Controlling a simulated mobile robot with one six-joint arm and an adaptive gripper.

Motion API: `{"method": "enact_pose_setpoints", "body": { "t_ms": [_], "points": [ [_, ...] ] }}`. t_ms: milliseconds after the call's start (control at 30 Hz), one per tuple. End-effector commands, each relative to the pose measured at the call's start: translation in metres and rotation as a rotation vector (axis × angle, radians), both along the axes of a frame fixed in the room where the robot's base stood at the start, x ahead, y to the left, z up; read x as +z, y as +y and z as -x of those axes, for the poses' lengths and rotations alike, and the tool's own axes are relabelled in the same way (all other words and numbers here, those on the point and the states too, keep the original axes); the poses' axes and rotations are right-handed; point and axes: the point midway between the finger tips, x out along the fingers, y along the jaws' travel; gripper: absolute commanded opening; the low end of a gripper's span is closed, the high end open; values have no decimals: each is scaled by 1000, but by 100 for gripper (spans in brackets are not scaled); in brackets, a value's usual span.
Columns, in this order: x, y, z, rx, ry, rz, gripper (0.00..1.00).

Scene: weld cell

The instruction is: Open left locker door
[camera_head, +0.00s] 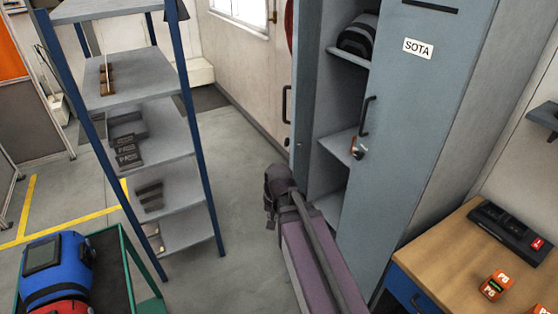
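The blue-grey locker stands right of centre. Its left door (304,70) is swung open and seen nearly edge-on, with a black handle (286,104) on its outer side. The left compartment shows a shelf (346,57) with a dark rolled or rounded item (357,36) on it, and a lower shelf (340,142).
A grey shelf rack (150,82) with blue posts stands at left. A green cart (108,262) holds a blue welding helmet (55,262) at lower left. A wooden-topped bench (450,255) with orange boxes is at lower right. Floor (240,165) between rack and locker is clear.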

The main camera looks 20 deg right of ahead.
Motion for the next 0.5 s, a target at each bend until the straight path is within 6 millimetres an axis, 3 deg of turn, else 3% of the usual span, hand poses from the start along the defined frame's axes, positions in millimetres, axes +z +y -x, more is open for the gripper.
{"method": "enact_pose_setpoints", "body": {
  "t_ms": [500],
  "points": [
    [13,-54,-97,-824,-18,-318,0]
  ]
}}
